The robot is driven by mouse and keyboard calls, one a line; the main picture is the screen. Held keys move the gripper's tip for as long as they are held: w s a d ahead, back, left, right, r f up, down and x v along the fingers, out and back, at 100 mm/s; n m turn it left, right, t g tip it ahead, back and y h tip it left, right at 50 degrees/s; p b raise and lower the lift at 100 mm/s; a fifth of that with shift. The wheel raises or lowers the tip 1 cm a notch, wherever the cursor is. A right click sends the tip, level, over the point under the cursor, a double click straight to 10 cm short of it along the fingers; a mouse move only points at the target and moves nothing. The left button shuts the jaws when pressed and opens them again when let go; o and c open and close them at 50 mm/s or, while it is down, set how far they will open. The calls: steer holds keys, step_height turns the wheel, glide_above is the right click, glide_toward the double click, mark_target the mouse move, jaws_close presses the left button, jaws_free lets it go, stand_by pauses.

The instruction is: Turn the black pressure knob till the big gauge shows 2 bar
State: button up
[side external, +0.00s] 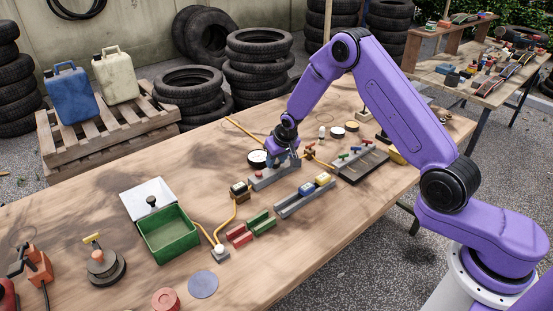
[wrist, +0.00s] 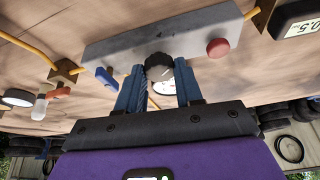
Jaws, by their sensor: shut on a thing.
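The black pressure knob (wrist: 158,64) sits on a grey block (wrist: 118,43) in the wrist view. My gripper (wrist: 160,70) has its two blue fingers shut on the knob, one on each side. In the side external view my gripper (side external: 283,157) hides the knob.
A red button (wrist: 218,47) and a blue lever (wrist: 107,79) flank the knob on the block. Yellow hoses (side external: 235,212) run over the wooden table. A grey rail with blue and yellow pieces (side external: 307,189) lies in front. A green bin (side external: 167,238) stands left.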

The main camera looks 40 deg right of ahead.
steer(key=shift+a+m+g+h, duration=0.1)
steer(key=shift+m+g+h, duration=0.25)
steer(key=shift+m, duration=0.95)
steer(key=shift+a+m+g+h, duration=0.15)
steer(key=shift+m+h, duration=0.4)
steer(key=shift+m, duration=0.75)
steer(key=shift+w+m+g+h, duration=0.1)
steer(key=shift+m+g+h, duration=0.45)
steer(key=shift+m, duration=1.55)
steer(key=o, duration=1)
steer(key=v, duration=1.7)
steer(key=shift+a+r, duration=0.15)
steer(key=shift+a, duration=0.05)
